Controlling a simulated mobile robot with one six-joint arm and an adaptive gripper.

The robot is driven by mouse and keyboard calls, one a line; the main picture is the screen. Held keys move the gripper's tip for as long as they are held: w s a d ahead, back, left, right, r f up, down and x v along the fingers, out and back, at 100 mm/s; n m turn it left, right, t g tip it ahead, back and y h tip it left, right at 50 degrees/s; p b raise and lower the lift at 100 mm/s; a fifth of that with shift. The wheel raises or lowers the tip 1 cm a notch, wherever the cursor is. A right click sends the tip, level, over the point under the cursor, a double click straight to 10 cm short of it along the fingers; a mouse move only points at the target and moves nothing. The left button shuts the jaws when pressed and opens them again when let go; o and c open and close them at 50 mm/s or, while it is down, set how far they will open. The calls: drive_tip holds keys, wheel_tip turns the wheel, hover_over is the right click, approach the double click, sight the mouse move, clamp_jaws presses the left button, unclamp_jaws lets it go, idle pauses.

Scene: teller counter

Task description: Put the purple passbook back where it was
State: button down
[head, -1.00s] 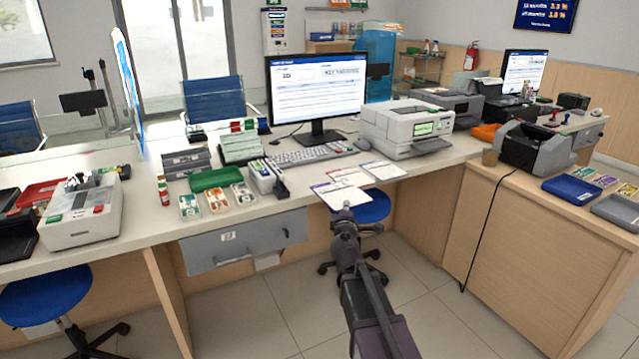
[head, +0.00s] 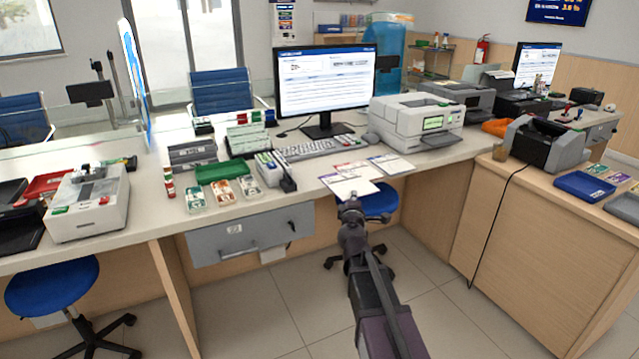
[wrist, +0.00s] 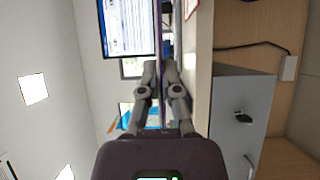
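The purple passbook (head: 350,187) shows in the head view as a flat white booklet with a purple edge, level at the counter's front edge. In the wrist view the passbook (wrist: 162,75) is a thin purple line seen edge-on between the fingers. My gripper (head: 350,205) reaches it from the front, and its fingers (wrist: 161,70) are shut on the passbook. I cannot tell whether the passbook touches the counter (head: 310,205).
Two similar booklets lie just behind, one with a red edge (head: 350,169) and one with a blue edge (head: 391,165). A keyboard (head: 312,150), a printer (head: 415,123) and a green tray (head: 222,171) stand around. A blue stool (head: 378,201) is below the counter edge.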

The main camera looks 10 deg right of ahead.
drive_tip(key=shift+w+d+f+b, duration=0.5)
drive_tip(key=shift+w+d, duration=0.25)
drive_tip(key=shift+w, duration=0.1)
drive_tip(key=shift+w+d+f+b, duration=0.35)
drive_tip(key=shift+w+d+f, duration=0.1)
drive_tip(key=shift+w+d, duration=0.35)
drive_tip(key=shift+w+a, duration=0.1)
drive_tip(key=shift+a, duration=0.05)
drive_tip(key=b, duration=0.2)
hover_over(324, 192)
drive_tip(key=s, duration=0.3)
drive_tip(key=f, duration=0.1)
drive_tip(key=shift+s+a+f, duration=0.1)
drive_tip(key=shift+a+f, duration=0.1)
drive_tip(key=shift+a, duration=0.05)
drive_tip(key=shift+f, duration=0.1)
drive_tip(key=shift+f+b, duration=1.5)
drive_tip(key=shift+f, duration=0.2)
drive_tip(key=shift+f, duration=0.15)
drive_tip(key=c, duration=0.8)
unclamp_jaws()
